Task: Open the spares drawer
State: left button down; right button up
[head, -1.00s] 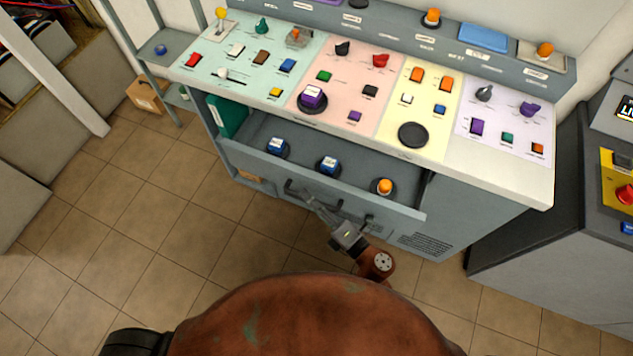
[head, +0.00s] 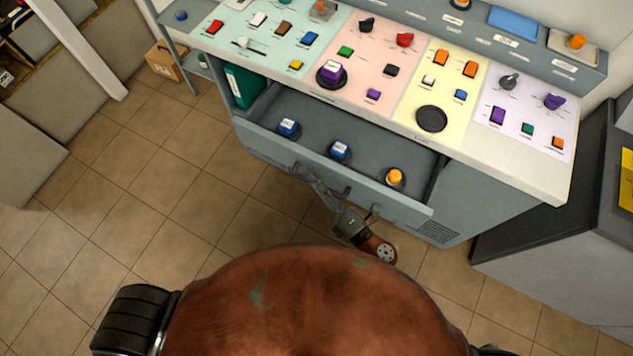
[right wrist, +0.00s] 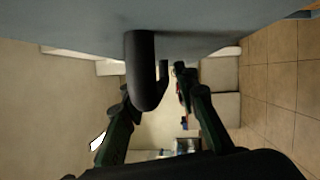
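The spares drawer (head: 412,207) is pulled out from the grey console, with its inside visible. Inside stand two blue-topped buttons (head: 288,127) (head: 340,150) and an orange-topped one (head: 395,177). My right gripper (head: 303,173) is at the drawer's front, by its handle. In the right wrist view, the dark handle (right wrist: 142,70) lies between the two fingers of my right gripper (right wrist: 155,85). The fingers are spread, with a gap visible on the right side of the handle. Whether the left finger touches the handle, I cannot tell. My left gripper is not in view.
The console top (head: 543,180) carries several coloured buttons and switches. A green binder (head: 241,86) stands in the opening left of the drawer. A cardboard box (head: 163,61) is on the floor at the back left. A dark grey cabinet (head: 540,260) stands right. Tiled floor (head: 150,200) is clear at left.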

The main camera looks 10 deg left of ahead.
jog(key=v, duration=1.2)
dwell(0.6)
